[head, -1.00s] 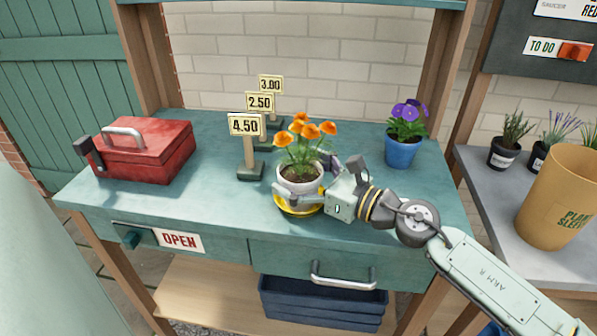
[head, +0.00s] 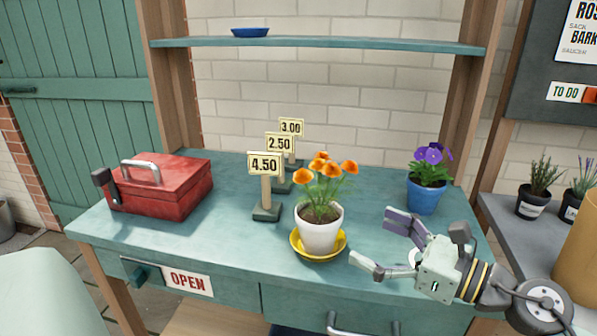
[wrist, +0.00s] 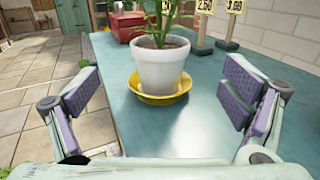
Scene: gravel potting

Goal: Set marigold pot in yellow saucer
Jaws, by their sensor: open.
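The marigold pot (head: 319,234), white with orange flowers (head: 322,168), stands upright in the yellow saucer (head: 318,257) near the bench's front edge. In the wrist view the white pot (wrist: 160,67) also sits inside the yellow saucer (wrist: 160,97), its flowers cut off by the top edge. My gripper (head: 375,243) is open and empty, to the right of the pot and apart from it. In the wrist view its fingers (wrist: 160,98) are spread wide, with the pot beyond them.
Price signs (head: 265,165) stand just behind and left of the pot. A red toolbox (head: 162,187) is at the left, and a blue pot of purple flowers (head: 426,196) at the back right. A blue saucer (head: 250,32) lies on the shelf. The bench between toolbox and signs is clear.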

